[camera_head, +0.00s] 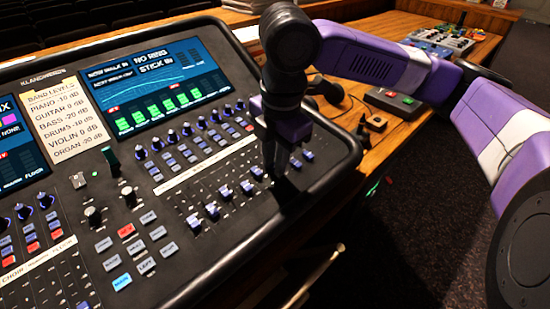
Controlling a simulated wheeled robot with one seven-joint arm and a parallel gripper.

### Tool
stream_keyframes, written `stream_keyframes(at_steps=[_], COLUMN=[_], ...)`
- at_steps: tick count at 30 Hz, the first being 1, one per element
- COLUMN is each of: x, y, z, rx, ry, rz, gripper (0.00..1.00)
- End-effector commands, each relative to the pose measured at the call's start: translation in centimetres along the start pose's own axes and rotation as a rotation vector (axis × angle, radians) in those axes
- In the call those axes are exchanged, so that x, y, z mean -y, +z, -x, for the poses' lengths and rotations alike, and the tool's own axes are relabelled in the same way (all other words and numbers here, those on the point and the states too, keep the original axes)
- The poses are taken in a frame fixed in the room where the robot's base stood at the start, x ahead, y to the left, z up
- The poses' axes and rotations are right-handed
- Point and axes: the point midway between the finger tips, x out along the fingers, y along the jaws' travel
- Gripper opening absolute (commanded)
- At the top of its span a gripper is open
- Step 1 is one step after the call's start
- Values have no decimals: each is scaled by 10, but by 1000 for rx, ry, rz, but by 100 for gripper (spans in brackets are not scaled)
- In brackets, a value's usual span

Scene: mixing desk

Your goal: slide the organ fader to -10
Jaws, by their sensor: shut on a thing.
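The mixing desk (340,150) has a row of light fader caps in its lower right bank, stepping up to the right from a near cap (195,222) to a far cap (308,155). My gripper (274,174) points down over the right part of this row. It is shut on a fader cap, which its fingers hide. A cap (257,172) shows just left of the fingers and another (295,163) just right. The fader labels are too small to read, so I cannot tell which one is organ.
Knobs and small buttons (190,159) fill the panel above the faders. A screen (155,88) stands behind them. Lit square buttons (122,281) are at the lower left. A wooden table (345,110) with a grey box (393,102) lies beyond the desk's right edge.

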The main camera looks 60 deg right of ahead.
Motion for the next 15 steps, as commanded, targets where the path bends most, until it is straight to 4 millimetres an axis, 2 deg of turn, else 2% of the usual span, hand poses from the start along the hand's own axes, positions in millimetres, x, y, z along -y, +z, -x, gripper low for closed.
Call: stream_keyframes(at_steps=[4, 10, 15], x=[-5, -30, -34], y=[0, -1, 0], z=[2, 2, 1], rx=[-2, -2, 0], ry=[1, 0, 1], rz=[0, 0, 0], gripper=[0, 0, 0])
